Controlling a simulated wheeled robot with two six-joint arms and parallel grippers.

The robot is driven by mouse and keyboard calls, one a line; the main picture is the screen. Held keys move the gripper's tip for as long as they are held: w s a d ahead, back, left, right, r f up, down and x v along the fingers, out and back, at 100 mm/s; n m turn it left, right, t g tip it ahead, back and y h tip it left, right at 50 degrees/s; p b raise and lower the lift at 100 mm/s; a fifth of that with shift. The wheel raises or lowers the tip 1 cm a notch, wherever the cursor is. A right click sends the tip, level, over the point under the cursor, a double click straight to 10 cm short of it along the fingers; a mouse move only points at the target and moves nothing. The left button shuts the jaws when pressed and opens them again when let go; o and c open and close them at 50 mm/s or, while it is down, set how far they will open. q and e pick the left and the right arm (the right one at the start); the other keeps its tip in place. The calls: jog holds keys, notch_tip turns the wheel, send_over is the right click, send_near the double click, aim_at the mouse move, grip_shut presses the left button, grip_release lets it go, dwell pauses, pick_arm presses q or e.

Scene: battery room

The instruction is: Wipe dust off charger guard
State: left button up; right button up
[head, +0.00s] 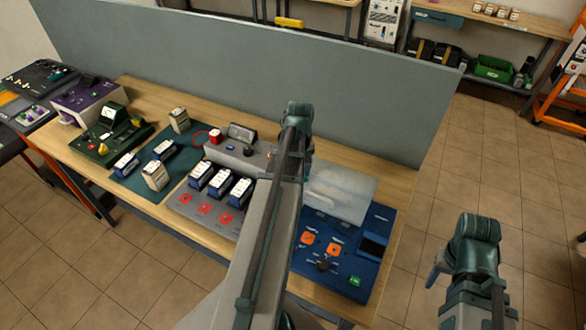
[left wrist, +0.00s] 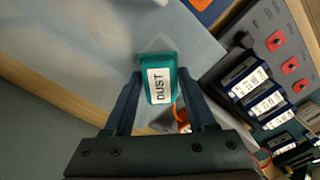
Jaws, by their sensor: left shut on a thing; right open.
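The charger guard (head: 342,192) is a pale translucent panel with whitish smears, above the blue charger unit (head: 345,250) at the right of the bench. In the left wrist view the pale panel (left wrist: 130,38) fills the upper left. My left gripper (left wrist: 158,85) is shut on a teal block labelled DUST (left wrist: 158,85), the dust wiper. The wiper is over the panel; I cannot tell if it touches. In the head view my left arm hides the gripper and wiper. My right gripper (head: 434,274) is open, away from the bench at lower right.
A grey charger base (head: 203,216) with blue-and-white batteries and red buttons stands left of the guard. A green device (head: 112,138) and more batteries on a dark mat (head: 135,182) lie farther left. A grey partition (head: 250,75) runs along the bench's back. Floor at right is clear.

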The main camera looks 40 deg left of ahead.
aim_at(330, 190)
pick_arm(q)
jog(key=shift+d, duration=0.25)
jog(key=shift+w+d, duration=0.1)
jog(key=shift+w+d+f, duration=0.1)
jog(key=shift+w+d, duration=0.1)
jog(key=shift+d, duration=0.6)
jog(key=shift+w+d+f, duration=0.1)
jog(key=shift+w+d, duration=0.05)
jog(key=shift+d, duration=0.6)
jog(key=shift+d, duration=0.1)
jog(key=shift+w+d+r, duration=0.1)
jog(key=shift+w+d, duration=0.15)
jog(key=shift+d, duration=0.55)
jog(key=shift+w+d+r, duration=0.1)
jog(key=shift+w+d, duration=0.15)
jog(key=shift+d, duration=0.55)
jog(key=shift+d, duration=0.1)
jog(key=shift+w+d+f, duration=0.15)
jog(key=shift+w+d, duration=0.05)
jog(key=shift+d, duration=1.3)
